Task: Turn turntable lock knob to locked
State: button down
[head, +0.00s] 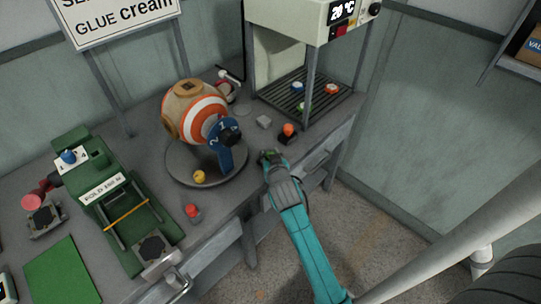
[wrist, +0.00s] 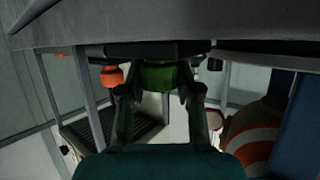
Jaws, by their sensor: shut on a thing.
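My gripper (head: 271,160) is at the bench's front edge, right of the round turntable (head: 182,172). In the wrist view its two fingers (wrist: 158,90) are closed around a green knob (wrist: 158,76), one on each side. The knob sits against a dark base; in the head view only a bit of green (head: 267,155) shows at the fingertips. I cannot read any lock marking or the knob's angle. The turntable carries a ball with orange and white rings (head: 197,115) and a blue numbered bracket (head: 226,150).
An orange knob (head: 288,129) stands close behind my gripper. A red button (head: 192,211) and a yellow knob (head: 199,177) are to the left. A grated press chamber (head: 305,95) stands behind, and a green press (head: 115,205) at left. The floor in front is clear.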

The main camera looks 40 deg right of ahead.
jog(key=shift+m+g+h, duration=1.4)
jog(key=shift+m, duration=0.3)
jog(key=shift+f+m+g+h, duration=0.1)
jog(key=shift+m+g+h, duration=0.2)
jog(key=c, duration=0.8)
grip_release()
jog(key=shift+o, duration=0.2)
jog(key=shift+a, duration=0.1)
jog(key=v, duration=1.2)
